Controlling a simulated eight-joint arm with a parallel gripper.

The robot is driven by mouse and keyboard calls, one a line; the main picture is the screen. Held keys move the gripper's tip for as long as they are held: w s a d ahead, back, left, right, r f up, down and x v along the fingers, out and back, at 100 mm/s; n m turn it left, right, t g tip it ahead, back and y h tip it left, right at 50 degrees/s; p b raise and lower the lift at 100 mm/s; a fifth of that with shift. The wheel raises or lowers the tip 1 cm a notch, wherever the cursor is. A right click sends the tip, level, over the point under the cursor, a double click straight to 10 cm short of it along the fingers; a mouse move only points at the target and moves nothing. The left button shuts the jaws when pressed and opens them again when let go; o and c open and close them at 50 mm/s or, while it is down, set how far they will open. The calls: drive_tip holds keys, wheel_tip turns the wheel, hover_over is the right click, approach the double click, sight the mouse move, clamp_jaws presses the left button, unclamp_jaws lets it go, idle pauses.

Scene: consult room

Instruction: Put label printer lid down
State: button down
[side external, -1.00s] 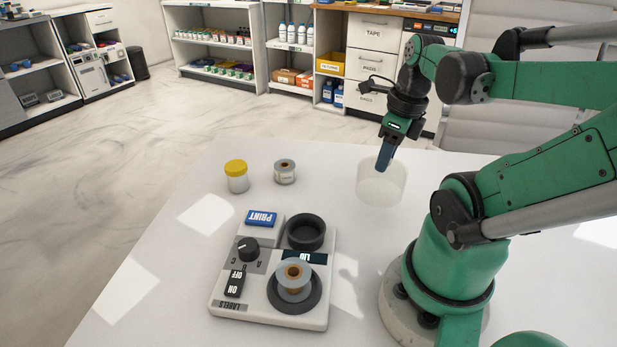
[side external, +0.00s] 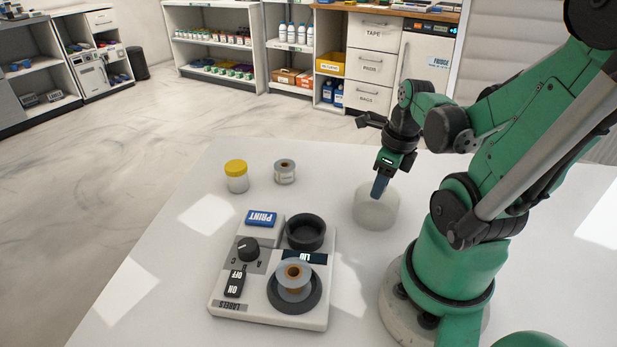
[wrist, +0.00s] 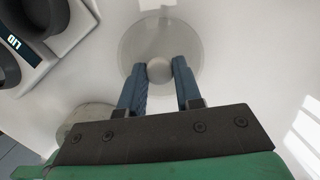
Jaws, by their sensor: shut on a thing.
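The label printer lid (side external: 376,210) is a clear, frosted round cover, right of the label printer (side external: 225,305). My gripper (side external: 379,190) points down over it, with its blue fingers at its top. In the wrist view the lid (wrist: 160,32) shows as a pale disc with a round grey knob (wrist: 159,71). My gripper (wrist: 160,68) is shut on this knob, one finger on each side. The lid is at or close to the table; I cannot tell if it touches. The printer's front round well holds a label roll (side external: 294,274), uncovered.
The printer has a rear dark ring (side external: 306,231), a blue PRINT button (side external: 261,218), a knob (side external: 248,249) and a switch (side external: 235,282). A yellow-capped jar (side external: 237,177) and a small roll (side external: 285,172) stand behind it. The white table (side external: 160,290) is clear around the lid.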

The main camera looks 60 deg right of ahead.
drive_tip(key=shift+f, duration=0.15)
drive_tip(key=c, duration=0.6)
unclamp_jaws()
